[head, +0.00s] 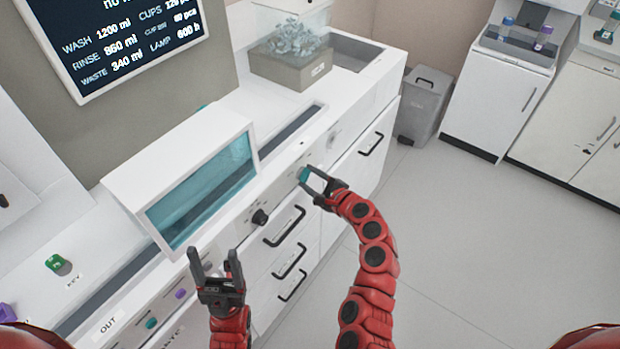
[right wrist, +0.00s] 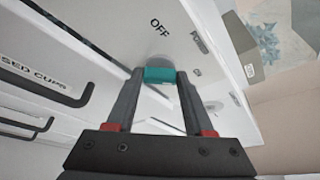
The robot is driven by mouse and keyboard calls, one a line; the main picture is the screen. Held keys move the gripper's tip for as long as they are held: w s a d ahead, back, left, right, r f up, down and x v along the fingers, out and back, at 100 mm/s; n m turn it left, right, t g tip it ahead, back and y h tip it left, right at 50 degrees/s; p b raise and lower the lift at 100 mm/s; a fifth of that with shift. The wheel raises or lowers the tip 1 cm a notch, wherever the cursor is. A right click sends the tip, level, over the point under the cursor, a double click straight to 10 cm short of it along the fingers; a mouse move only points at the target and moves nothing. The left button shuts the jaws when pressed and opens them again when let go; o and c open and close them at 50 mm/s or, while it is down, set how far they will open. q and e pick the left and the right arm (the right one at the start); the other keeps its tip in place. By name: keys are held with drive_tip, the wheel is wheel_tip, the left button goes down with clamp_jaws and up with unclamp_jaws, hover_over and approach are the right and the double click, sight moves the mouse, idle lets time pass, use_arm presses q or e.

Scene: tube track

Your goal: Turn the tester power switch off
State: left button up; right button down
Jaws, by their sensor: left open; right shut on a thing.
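The tester (head: 180,170) is a white cabinet on the counter with a teal-tinted window. The power switch is a small teal handle (right wrist: 160,75) on the white front panel, near an "OFF" label (right wrist: 160,28); the teal handle also shows in the head view (head: 303,174). My right gripper (head: 309,183) is shut on this handle, one finger on each side in the right wrist view. The fingers hide part of the switch's mount. My left gripper (head: 214,262) is open and empty, in front of the tester's lower left front.
Drawers with black handles (head: 284,226) lie below. A box of clear cups (head: 291,65) stands on the counter. A grey bin (head: 424,100) stands beyond; the floor at right is clear.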

drive_tip(key=n+t+y+b, duration=0.1)
drive_tip(key=n+b, duration=0.4)
drive_tip(key=b, duration=0.7)
drive_tip(key=f+n+t+y+b, duration=0.1)
drive_tip(key=n+b, duration=0.5)
drive_tip(key=b, duration=0.6)
drive_tip(key=n+t+y+b, duration=0.1)
drive_tip(key=n+t+b, duration=0.2)
drive_tip(key=b, duration=0.9)
drive_tip(key=shift+f+n+y, duration=0.2)
drive_tip(key=shift+n, duration=0.65)
drive_tip(key=shift+f+n+y, duration=0.15)
drive_tip(key=shift+n+y, duration=0.05)
drive_tip(key=shift+n, duration=0.65)
drive_tip(key=shift+c, duration=1.4)
unclamp_jaws()
drive_tip(key=shift+r, duration=0.1)
